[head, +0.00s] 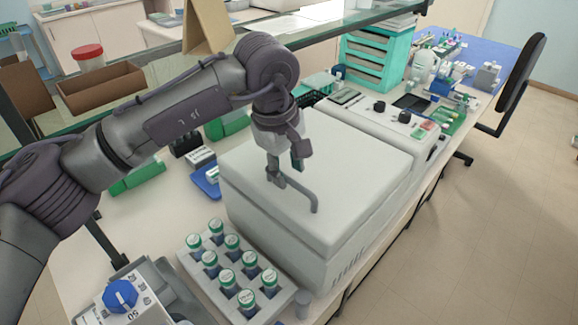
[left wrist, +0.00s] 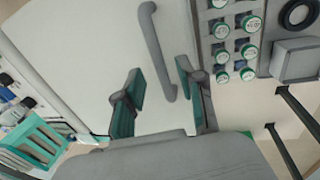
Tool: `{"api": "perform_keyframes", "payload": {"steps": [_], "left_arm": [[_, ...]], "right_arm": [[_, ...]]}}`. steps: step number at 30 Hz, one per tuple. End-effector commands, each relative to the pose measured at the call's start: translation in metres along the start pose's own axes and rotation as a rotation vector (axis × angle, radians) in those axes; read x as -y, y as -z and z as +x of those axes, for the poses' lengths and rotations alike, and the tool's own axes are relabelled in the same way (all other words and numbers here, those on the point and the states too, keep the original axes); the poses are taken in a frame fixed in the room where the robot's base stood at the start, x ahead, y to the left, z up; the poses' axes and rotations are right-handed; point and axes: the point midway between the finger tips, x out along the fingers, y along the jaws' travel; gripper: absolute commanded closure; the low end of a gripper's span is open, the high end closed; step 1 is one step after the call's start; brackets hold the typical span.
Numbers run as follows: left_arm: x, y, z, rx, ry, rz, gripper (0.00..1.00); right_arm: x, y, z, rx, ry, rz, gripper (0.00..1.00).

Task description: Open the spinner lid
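The spinner is a large pale grey box (head: 290,265) on the bench, in the middle of the head view. Its flat lid (head: 350,150) is down and has a bent grey bar handle (head: 309,192) on top. My left gripper (head: 284,174) is over the lid at the handle, pointing down. In the left wrist view, the two green-padded fingers (left wrist: 160,75) are apart, and the near end of the handle (left wrist: 154,45) lies in the gap between them. I cannot tell whether either finger touches it. My right gripper is in neither view.
A rack of green-capped tubes (head: 183,262) stands in front of the spinner. A device with a blue knob (head: 120,295) is at the lower left. A control panel (head: 385,115) and teal drawers (head: 372,60) are behind. A shelf edge crosses the back.

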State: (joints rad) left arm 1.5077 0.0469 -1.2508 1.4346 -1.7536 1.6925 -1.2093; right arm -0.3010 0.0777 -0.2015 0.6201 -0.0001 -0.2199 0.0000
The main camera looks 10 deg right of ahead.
Motion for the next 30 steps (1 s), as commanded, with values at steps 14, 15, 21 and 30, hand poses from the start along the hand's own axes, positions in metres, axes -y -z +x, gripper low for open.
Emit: {"api": "perform_keyframes", "payload": {"steps": [14,15,21,30], "left_arm": [[0.0,0.0,0.019,0.0,-0.001,0.0,0.61],[0.0,0.0,0.019,0.0,-0.001,0.0,0.63],[0.0,0.0,0.019,0.0,-0.001,-0.001,0.96],[0.0,0.0,0.018,0.0,-0.001,-0.001,1.0]], "right_arm": [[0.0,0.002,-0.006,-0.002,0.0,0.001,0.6],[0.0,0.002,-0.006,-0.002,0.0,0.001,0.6],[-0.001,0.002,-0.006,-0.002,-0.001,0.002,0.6],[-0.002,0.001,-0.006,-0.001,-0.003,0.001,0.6]]}}
